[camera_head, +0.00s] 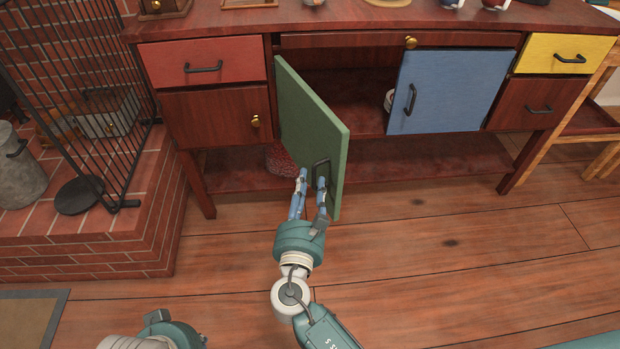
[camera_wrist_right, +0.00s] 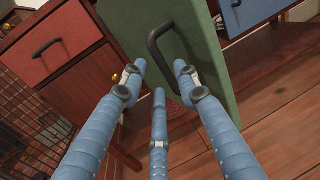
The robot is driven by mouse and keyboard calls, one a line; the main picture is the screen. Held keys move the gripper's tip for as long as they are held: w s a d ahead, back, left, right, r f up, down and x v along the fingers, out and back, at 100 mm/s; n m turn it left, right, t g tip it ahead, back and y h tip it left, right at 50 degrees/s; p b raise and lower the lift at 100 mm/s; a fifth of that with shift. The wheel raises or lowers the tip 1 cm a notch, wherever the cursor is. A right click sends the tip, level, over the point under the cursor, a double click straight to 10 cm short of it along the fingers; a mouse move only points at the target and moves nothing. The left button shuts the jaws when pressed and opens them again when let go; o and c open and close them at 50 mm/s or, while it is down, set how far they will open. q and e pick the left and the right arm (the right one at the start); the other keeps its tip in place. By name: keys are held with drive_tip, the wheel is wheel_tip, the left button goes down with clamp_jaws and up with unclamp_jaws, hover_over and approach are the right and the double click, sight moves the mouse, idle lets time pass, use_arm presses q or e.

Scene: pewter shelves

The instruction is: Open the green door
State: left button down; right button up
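The green door (camera_head: 311,130) of the red-brown cabinet stands swung well open, its interior compartment showing to the right. Its dark handle (camera_head: 321,172) is low near the free edge. My right gripper (camera_head: 312,182) is at this handle, its blue fingers apart. In the right wrist view, the handle (camera_wrist_right: 153,45) lies just ahead of the spread fingertips (camera_wrist_right: 159,70), its lower end partly hidden. I see no firm grip on it. My left gripper (camera_head: 172,330) shows only in part at the bottom left; its fingers are out of sight.
A blue door (camera_head: 447,92) is to the right, with a small white item (camera_head: 389,101) beside its edge. A red drawer (camera_head: 203,62) is at left, a yellow drawer (camera_head: 563,54) at right. A brick hearth (camera_head: 110,230) with a black screen borders the left. The front floor is clear.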

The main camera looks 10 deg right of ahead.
drive_tip(key=v, duration=0.9)
drive_tip(key=shift+s, duration=0.25)
